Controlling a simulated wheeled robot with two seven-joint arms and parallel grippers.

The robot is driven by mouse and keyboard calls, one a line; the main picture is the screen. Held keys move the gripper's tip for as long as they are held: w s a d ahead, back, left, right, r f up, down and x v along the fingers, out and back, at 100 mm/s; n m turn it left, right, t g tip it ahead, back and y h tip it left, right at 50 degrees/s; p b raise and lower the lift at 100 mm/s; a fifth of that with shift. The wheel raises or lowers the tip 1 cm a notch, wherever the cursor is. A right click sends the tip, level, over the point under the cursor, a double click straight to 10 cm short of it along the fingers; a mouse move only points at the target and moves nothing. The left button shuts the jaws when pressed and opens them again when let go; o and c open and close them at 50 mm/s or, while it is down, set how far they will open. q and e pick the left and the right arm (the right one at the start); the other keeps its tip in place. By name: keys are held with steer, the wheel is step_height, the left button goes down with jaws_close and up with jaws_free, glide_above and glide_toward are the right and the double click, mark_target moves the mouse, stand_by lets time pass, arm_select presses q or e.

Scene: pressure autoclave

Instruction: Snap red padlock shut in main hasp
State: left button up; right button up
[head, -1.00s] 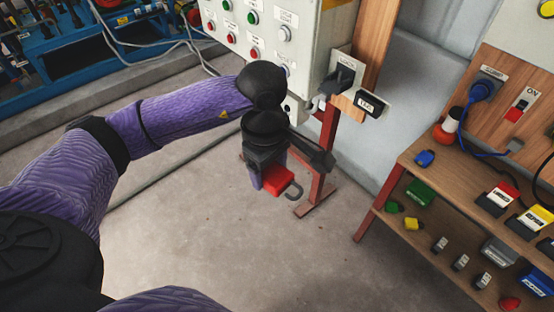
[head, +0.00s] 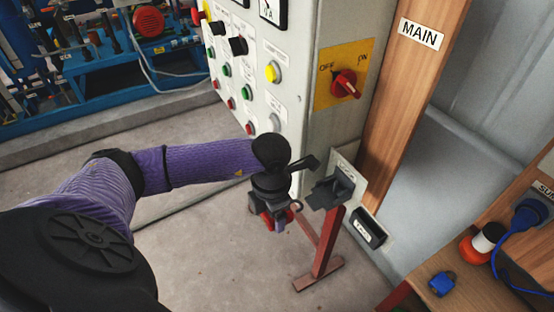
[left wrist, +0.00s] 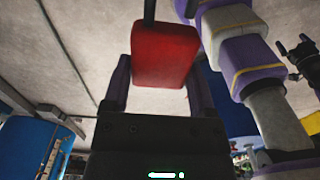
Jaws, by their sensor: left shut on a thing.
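The red padlock (left wrist: 165,52) is between the two fingers of my left gripper (left wrist: 158,85) in the left wrist view, its dark shackle pointing away from the palm. In the head view my left gripper (head: 274,219) hangs beside the control cabinet, shut on the padlock; only bits of red and a dark shackle loop (head: 297,206) show there. The MAIN label (head: 422,34) is on the wooden post. A red rotary switch (head: 346,84) sits on a yellow OFF/ON plate. I cannot make out a hasp for certain.
A black holder (head: 334,190) on a pale plate stands just right of my left gripper, above a TAGS box (head: 368,233). The control cabinet (head: 300,118) is close behind the arm. A blue padlock (head: 442,284) lies on the wooden shelf at right.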

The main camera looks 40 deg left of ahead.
mark_target(315, 200)
arm_select(q)
steer(key=shift+s, duration=0.45)
steer(key=w+b, duration=0.1)
steer(key=w+d+b, duration=0.1)
steer(key=w, duration=0.1)
steer(key=w+d+b, duration=0.1)
steer(key=shift+w+f, duration=0.1)
steer(key=shift+w, duration=0.65)
steer(key=shift+d, duration=0.1)
arm_select(e)
steer(key=f, duration=0.1)
steer(key=s+f, duration=0.1)
steer(key=d+f, duration=0.1)
steer(key=shift+s, duration=0.3)
arm_select(q)
steer(key=shift+r, duration=0.2)
arm_select(e)
steer(key=shift+a, duration=0.2)
arm_select(q)
steer(key=shift+w+d+b, duration=0.15)
steer(key=shift+w+b, duration=0.15)
steer(key=shift+w, duration=0.05)
arm_select(e)
steer(key=shift+f, duration=0.3)
